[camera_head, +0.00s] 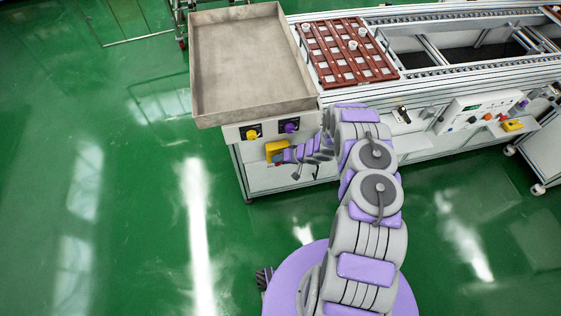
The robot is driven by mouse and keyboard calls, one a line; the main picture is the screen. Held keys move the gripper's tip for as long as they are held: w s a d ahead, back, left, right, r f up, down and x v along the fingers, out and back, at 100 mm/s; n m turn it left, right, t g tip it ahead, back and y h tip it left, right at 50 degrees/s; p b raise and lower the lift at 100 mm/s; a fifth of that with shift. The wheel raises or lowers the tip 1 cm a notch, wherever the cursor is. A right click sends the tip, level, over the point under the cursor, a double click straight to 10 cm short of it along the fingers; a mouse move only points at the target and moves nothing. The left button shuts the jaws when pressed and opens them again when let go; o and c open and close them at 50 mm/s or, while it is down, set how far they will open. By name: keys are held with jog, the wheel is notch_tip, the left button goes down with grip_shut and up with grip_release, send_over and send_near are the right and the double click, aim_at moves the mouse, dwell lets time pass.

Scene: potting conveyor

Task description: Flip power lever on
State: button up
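My arm reaches from the bottom right up to the front of the machine's left end. My gripper (305,174) is small and partly dark, beside the front panel below the tray. Its fingers are too small to tell whether they are open or shut. A yellow box (276,148) on that panel sits just left of my wrist, partly covered by it. Above it are a yellow-and-black switch (253,133) and a purple knob (291,127) on a black plate. I cannot tell which part is the power lever or how it is set.
A metal tray (250,70) tops the left end, overhanging the panel. A red-brown grid rack (345,55) lies right of it. A control panel (475,112) with buttons sits further right, with a black-handled switch (402,114) nearby. Green floor (130,220) is clear at left.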

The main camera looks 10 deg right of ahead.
jog(key=shift+d, duration=0.1)
jog(key=shift+s+d+r, duration=0.1)
jog(key=shift+s+r, duration=0.05)
jog(key=shift+s, duration=0.05)
jog(key=p+v, duration=0.4)
jog(key=v, duration=1.2)
jog(key=shift+d+r, duration=0.15)
jog(key=shift+r, duration=0.15)
